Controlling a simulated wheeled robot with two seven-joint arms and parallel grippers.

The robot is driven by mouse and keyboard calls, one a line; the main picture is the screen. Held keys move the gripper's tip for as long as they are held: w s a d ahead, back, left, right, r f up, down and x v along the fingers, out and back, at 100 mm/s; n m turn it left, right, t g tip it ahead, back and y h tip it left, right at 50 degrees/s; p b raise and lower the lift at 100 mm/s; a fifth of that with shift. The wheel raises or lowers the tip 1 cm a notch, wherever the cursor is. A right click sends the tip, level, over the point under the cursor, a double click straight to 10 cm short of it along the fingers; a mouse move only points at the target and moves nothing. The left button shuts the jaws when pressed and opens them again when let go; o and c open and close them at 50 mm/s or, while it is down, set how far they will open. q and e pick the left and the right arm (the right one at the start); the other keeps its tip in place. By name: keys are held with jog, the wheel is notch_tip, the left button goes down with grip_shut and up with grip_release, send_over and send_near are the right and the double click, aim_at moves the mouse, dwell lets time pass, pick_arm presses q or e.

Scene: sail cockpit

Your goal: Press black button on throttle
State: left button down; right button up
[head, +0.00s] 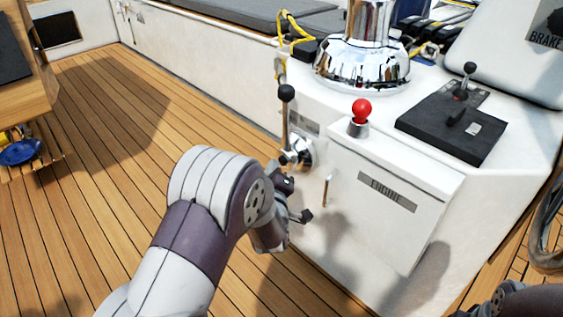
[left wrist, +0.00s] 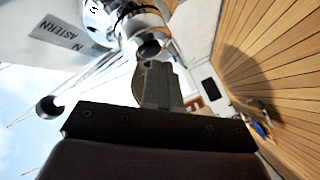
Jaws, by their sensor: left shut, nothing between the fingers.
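The throttle has a chrome hub (head: 299,151) on the side of the white console and an upright lever topped by a black ball knob (head: 286,93). In the left wrist view the knob (left wrist: 48,107) is at the left and the hub (left wrist: 138,22) at the top. The round black button (left wrist: 150,47) shows on the hub's near end. My left gripper (left wrist: 153,72) is shut and empty, its tips just below the button in that picture; I cannot tell whether they touch. In the head view the gripper (head: 288,184) is just below the hub, partly hidden by my wrist.
A red knob (head: 361,112) stands on the engine box (head: 395,185) right of the throttle. A small metal handle (head: 326,190) sticks out of the box's left side. A chrome pedestal (head: 362,68) and yellow rope (head: 289,33) are behind. The wooden deck (head: 100,130) at left is open.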

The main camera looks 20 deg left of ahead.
pick_arm(q)
jog(key=shift+w+d, duration=0.2)
jog(key=shift+w, duration=0.25)
dwell(0.7)
jog(key=shift+s, duration=0.1)
jog(key=shift+s+a, duration=0.3)
jog(key=shift+s, duration=0.4)
jog(key=s, duration=0.1)
jog(key=s+a, duration=0.1)
jog(key=s, duration=0.1)
jog(key=s+a, duration=0.1)
jog(key=shift+s+p, duration=0.35)
dwell(0.7)
